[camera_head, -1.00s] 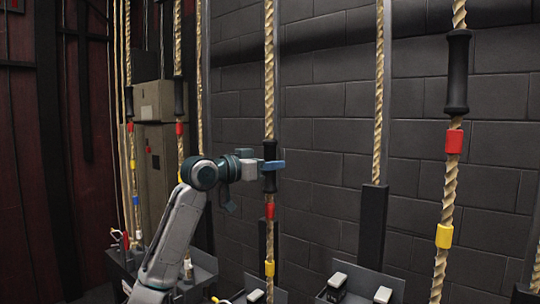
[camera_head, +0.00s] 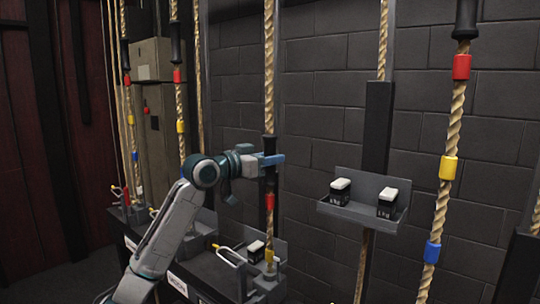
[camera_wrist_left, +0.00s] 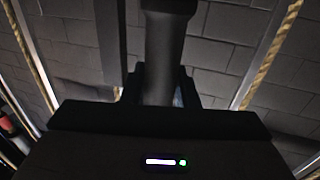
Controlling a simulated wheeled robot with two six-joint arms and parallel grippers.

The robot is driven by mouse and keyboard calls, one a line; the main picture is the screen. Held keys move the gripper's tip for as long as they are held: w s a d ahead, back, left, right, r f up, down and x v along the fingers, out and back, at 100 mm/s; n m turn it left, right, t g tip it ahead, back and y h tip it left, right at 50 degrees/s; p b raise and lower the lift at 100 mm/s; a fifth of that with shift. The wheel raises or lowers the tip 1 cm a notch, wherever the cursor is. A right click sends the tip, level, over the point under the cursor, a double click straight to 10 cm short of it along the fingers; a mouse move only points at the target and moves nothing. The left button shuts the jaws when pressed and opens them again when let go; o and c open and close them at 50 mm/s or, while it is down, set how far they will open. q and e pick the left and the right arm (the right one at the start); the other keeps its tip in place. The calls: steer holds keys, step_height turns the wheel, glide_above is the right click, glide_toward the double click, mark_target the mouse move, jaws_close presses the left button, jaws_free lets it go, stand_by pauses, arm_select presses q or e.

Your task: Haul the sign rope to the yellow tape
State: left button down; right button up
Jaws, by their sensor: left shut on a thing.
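My left gripper (camera_head: 272,161) is shut on the black grip sleeve (camera_head: 269,146) of the middle rope (camera_head: 269,60). The sleeve also shows between the fingers in the left wrist view (camera_wrist_left: 164,55). Below the gripper, the same rope carries a red tape (camera_head: 270,202) and lower a yellow tape (camera_head: 269,255). The yellow tape sits just above a grey rope lock (camera_head: 267,284); whether they touch is too small to tell. No label naming the sign rope is readable. My right gripper is not in view.
A rope at right has red, yellow (camera_head: 449,168) and blue tapes. A grey tray (camera_head: 361,212) with two white-topped blocks stands on the wall between. More taped ropes (camera_head: 181,100) and a beige cabinet (camera_head: 156,60) are at left. A dark brick wall stands behind.

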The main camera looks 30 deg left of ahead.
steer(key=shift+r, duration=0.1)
arm_select(q)
steer(key=c, duration=1.1)
jaws_free()
steer(key=shift+s+a+f, duration=0.1)
steer(key=shift+s+a, duration=0.05)
steer(key=shift+s, duration=0.1)
steer(key=b+v, duration=0.5)
steer(key=v, duration=0.5)
steer(key=shift+s, duration=0.15)
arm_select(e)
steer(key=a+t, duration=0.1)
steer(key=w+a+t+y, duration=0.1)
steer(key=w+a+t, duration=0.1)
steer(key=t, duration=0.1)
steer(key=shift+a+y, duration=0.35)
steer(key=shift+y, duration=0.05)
